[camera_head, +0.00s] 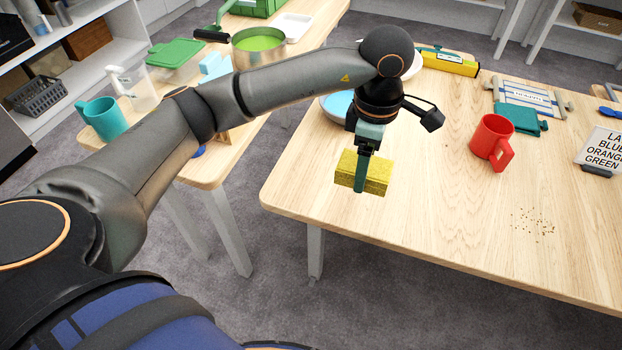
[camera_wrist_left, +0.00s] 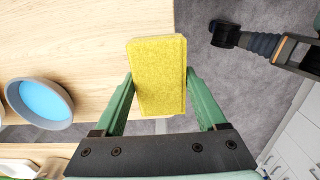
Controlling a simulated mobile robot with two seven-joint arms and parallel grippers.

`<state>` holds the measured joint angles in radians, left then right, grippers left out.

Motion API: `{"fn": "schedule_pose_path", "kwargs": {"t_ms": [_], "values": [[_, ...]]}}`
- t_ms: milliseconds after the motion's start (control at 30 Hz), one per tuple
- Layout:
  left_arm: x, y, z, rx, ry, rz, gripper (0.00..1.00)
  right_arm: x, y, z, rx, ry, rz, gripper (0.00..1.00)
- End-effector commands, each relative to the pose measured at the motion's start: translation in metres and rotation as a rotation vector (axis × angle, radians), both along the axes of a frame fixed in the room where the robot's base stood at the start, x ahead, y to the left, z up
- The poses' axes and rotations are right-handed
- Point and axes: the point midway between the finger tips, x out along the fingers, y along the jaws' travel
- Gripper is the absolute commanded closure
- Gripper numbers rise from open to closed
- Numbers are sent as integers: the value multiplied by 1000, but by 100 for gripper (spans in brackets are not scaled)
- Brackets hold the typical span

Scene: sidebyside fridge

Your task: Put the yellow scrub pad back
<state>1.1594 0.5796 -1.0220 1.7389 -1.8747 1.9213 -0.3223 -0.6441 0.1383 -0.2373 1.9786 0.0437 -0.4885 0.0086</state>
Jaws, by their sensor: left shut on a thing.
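The yellow scrub pad (camera_head: 362,173) is a rough rectangular block. My left gripper (camera_head: 360,182) is shut on it and holds it in the air by the left corner of the right-hand table. In the left wrist view the pad (camera_wrist_left: 158,76) sits between the two green fingers of the left gripper (camera_wrist_left: 160,92), with the table edge and grey floor behind it. My right gripper is not in view in the head view.
The right-hand wooden table (camera_head: 420,200) carries a red mug (camera_head: 492,140), a teal cloth (camera_head: 522,119), a sign (camera_head: 600,150) and scattered crumbs (camera_head: 533,222). A grey bowl with blue inside (camera_wrist_left: 40,102) is near the pad. A left table holds a teal mug (camera_head: 103,118) and a pot (camera_head: 259,45).

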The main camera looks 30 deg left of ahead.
Motion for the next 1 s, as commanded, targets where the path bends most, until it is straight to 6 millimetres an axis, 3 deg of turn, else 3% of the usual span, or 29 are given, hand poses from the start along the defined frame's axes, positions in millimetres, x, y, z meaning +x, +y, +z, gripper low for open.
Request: {"fn": "schedule_pose_path", "kwargs": {"t_ms": [167,500,700,1000], "values": [[3,15,-6,1,1,5,84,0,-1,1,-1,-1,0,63],[22,95,-43,3,3,6,84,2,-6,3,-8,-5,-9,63],[29,119,-79,0,2,1,84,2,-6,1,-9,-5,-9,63],[33,134,-98,1,1,-1,84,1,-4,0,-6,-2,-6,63]]}}
